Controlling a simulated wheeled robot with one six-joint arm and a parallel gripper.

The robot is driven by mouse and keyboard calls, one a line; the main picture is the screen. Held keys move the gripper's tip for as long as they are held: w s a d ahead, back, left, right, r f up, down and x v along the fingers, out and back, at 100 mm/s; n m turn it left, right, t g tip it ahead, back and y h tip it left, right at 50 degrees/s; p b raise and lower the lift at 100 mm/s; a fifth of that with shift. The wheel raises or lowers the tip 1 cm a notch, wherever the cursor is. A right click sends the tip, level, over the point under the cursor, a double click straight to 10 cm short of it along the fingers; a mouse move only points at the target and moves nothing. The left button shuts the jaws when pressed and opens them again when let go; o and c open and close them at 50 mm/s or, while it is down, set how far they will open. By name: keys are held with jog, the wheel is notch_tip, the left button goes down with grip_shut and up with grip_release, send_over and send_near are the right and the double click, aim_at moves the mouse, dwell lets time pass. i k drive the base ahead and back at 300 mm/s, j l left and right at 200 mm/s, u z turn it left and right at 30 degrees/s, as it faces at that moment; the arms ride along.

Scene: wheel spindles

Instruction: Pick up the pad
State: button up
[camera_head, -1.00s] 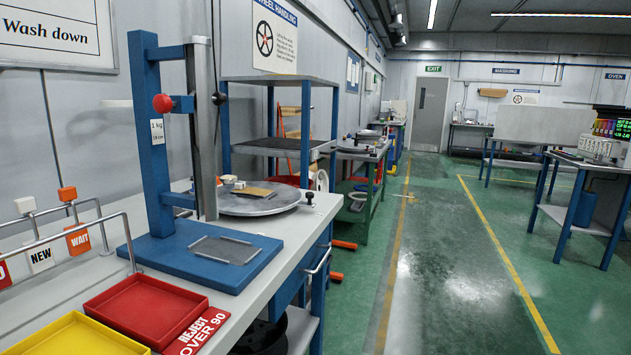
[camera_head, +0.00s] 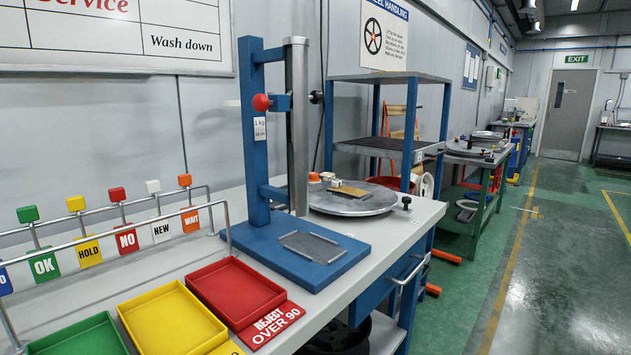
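I cannot tell for certain which thing is the pad. A flat tan piece (camera_head: 349,192) lies on the round grey turntable (camera_head: 360,206), beside a small pale block (camera_head: 327,176) and an orange piece (camera_head: 314,177). A thin dark grey sheet (camera_head: 311,247) lies flat on the blue base of the upright test stand (camera_head: 258,140), inside a low metal frame. My gripper is not in view, and nothing shows as held.
Green (camera_head: 85,338), yellow (camera_head: 172,320) and red (camera_head: 235,292) trays line the bench front, all empty. A rail with coloured tags (camera_head: 88,252) runs behind them. A shelf rack (camera_head: 390,78) stands behind the turntable. The floor (camera_head: 560,270) at right is open.

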aim_at(314, 179)
jog(key=i+l+u, duration=0.25)
jog(key=u, duration=0.2)
jog(key=i+l+u, duration=0.2)
jog(key=l+u, duration=0.25)
jog(key=i+l, duration=0.15)
jog(key=l, duration=0.2)
jog(key=i+l+u, duration=0.1)
jog(key=l, duration=0.25)
jog(key=i+l, duration=0.2)
jog(key=l, duration=0.15)
jog(key=i+l, duration=0.15)
jog(key=l, duration=0.25)
jog(key=i+l+u, duration=0.1)
jog(key=l, duration=0.25)
jog(key=i+l, duration=0.15)
jog(key=l, duration=0.25)
jog(key=i+l+u, duration=0.1)
jog(key=l, duration=0.25)
jog(key=i+l, duration=0.15)
jog(key=l, duration=0.25)
